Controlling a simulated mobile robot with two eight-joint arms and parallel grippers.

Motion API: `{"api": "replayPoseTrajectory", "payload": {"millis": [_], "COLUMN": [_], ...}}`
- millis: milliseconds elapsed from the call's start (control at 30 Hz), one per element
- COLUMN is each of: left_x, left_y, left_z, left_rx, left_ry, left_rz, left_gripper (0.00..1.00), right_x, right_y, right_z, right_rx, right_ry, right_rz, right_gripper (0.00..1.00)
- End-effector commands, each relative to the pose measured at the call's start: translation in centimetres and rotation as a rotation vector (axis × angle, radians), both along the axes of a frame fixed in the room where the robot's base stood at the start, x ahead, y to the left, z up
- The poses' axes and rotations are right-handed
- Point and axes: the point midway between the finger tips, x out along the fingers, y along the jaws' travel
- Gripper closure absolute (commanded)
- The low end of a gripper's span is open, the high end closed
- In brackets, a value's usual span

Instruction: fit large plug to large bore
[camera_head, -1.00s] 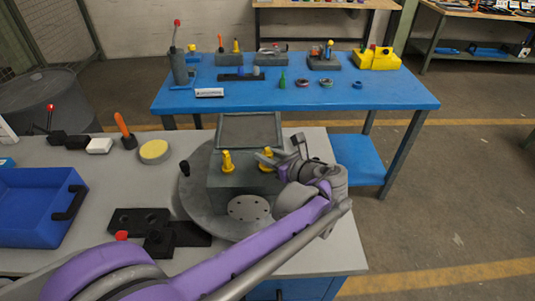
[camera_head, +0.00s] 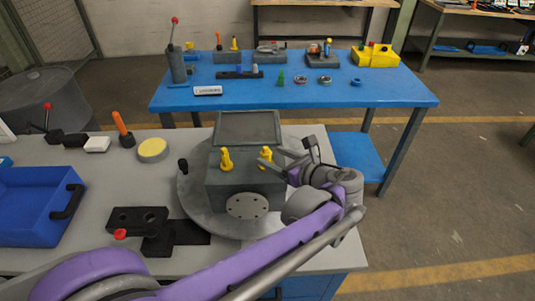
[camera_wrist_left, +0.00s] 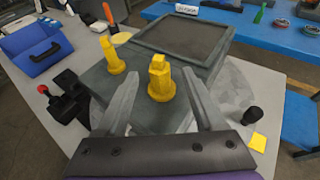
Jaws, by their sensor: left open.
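A grey block-shaped housing (camera_head: 222,186) sits on a round grey turntable (camera_head: 190,209). Two yellow plugs stand upright on its top ledge: a left one (camera_head: 226,160) and a right one (camera_head: 266,157). In the wrist view, the right plug (camera_wrist_left: 159,80) looks bigger and the left plug (camera_wrist_left: 111,56) stands farther off. My left gripper (camera_head: 271,158) is open beside the right plug. The wrist view shows its fingers (camera_wrist_left: 158,88) apart, with the right plug in line between them and clear space on both sides. The bores under the plugs are hidden. My right gripper is not in view.
A blue bin (camera_head: 35,212) stands at the left of the grey table. Black blocks (camera_head: 160,236) with a red knob lie in front of the turntable. A black-knobbed post (camera_head: 183,166) stands at its left edge. A blue table (camera_head: 300,98) with several parts stands behind.

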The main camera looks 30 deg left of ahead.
Motion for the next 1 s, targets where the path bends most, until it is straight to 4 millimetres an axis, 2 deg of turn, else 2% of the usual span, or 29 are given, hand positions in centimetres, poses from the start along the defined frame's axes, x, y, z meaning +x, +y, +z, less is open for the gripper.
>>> {"api": "replayPoseTrajectory", "payload": {"millis": [100, 367, 1000], "left_x": [-0.9, -2.2, -2.5], "left_y": [-2.4, -5.5, -6.0], "left_z": [0.9, 2.1, 2.4], "left_rx": [-0.001, 0.0, 0.0], "left_ry": [0.001, -0.001, -0.001], "left_rz": [-0.005, -0.003, 0.0], "left_gripper": [0.3, 0.3, 0.3], "right_x": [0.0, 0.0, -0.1], "right_y": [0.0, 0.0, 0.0], "right_z": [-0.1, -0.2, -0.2], "right_rx": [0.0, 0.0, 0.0], "right_ry": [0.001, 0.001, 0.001], "right_rz": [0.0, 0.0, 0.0], "right_gripper": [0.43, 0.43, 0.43]}}
